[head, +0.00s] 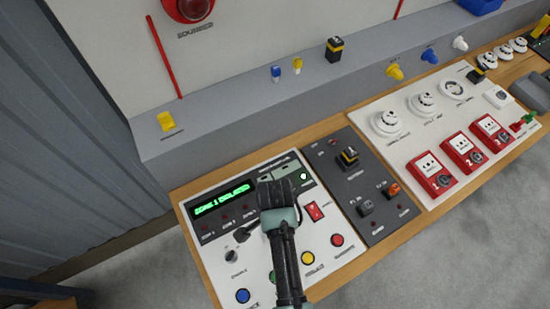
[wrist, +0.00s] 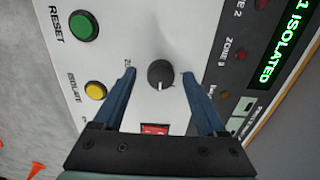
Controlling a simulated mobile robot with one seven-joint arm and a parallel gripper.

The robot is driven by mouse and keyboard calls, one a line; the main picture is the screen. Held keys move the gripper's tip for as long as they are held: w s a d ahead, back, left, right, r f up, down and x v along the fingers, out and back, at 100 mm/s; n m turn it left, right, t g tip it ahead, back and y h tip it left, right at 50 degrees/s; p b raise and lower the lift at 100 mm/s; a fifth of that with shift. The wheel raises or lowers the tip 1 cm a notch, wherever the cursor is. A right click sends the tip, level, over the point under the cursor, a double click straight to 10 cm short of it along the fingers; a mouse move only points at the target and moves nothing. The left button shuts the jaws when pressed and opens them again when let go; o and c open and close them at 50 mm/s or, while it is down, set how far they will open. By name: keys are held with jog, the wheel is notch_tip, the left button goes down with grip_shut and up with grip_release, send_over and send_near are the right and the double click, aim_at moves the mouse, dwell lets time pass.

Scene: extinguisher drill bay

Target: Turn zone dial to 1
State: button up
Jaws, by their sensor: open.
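The zone dial (wrist: 160,74) is a round black knob with a white pointer mark on its lower edge in the wrist view, toward a red switch. The markings around it are too small to read surely. My gripper (wrist: 158,73) is open, with one blue finger on each side of the dial and a visible gap to each; I cannot tell how far above the panel the tips are. In the head view my gripper (head: 277,194) is over the white control panel (head: 214,283) and hides the dial. The panel's green display (head: 223,200) reads ZONE 1 ISOLATED.
Near the dial are the red switch (wrist: 155,129), a yellow button (wrist: 95,91) and a green button (wrist: 84,25). A dark grey panel (head: 343,205) with switches adjoins on the right. A grey ledge (head: 235,120) rises behind the bench.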

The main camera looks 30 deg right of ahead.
jog(key=shift+f, duration=0.15)
grip_shut()
dwell(0.4)
